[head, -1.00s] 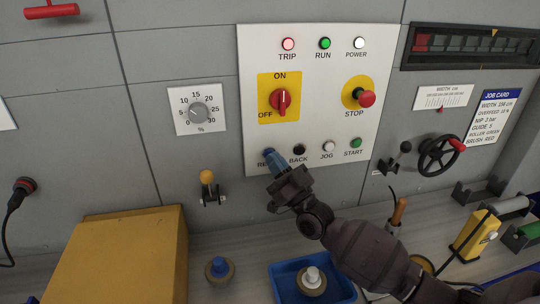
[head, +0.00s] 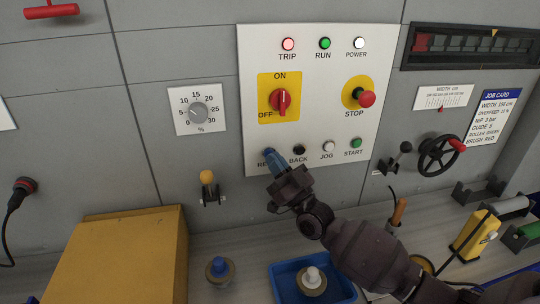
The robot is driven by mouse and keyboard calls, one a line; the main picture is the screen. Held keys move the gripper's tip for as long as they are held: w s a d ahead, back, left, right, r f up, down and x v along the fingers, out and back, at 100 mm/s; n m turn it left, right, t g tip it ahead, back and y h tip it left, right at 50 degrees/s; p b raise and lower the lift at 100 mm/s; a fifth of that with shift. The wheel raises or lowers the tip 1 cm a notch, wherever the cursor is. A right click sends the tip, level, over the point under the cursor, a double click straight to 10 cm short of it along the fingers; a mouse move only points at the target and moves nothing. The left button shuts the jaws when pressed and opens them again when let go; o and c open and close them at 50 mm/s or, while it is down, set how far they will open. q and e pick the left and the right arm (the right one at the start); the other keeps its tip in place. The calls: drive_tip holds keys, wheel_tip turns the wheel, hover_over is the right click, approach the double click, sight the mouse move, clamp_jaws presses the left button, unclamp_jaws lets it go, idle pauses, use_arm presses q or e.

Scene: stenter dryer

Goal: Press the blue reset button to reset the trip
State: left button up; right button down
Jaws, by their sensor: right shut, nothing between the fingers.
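The white control panel (head: 325,100) is on the grey machine wall. The blue reset button (head: 268,151) is at its lower left, mostly hidden by my right gripper (head: 272,158). That gripper is shut with nothing held, and its tips are at the button; I cannot tell whether the button is pressed in. The TRIP lamp (head: 288,44) looks pale red and the RUN lamp (head: 324,43) green. My left gripper is not in view.
The black BACK button (head: 299,149) is close right of my gripper, then the white JOG (head: 328,146) and green START (head: 356,143) buttons. A yellow-knobbed lever (head: 207,178) is lower left. A blue tray (head: 284,272) stands below my arm.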

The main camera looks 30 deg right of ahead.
drive_tip(key=shift+w, duration=0.1)
idle(0.3)
drive_tip(key=shift+w+d, duration=0.1)
drive_tip(key=shift+w, duration=0.25)
drive_tip(key=shift+s, duration=0.45)
idle(0.4)
drive_tip(key=s+a+p, duration=0.1)
drive_tip(key=s+p, duration=0.2)
drive_tip(key=s, duration=0.2)
drive_tip(key=shift+s+a, duration=0.35)
drive_tip(key=shift+s, duration=0.05)
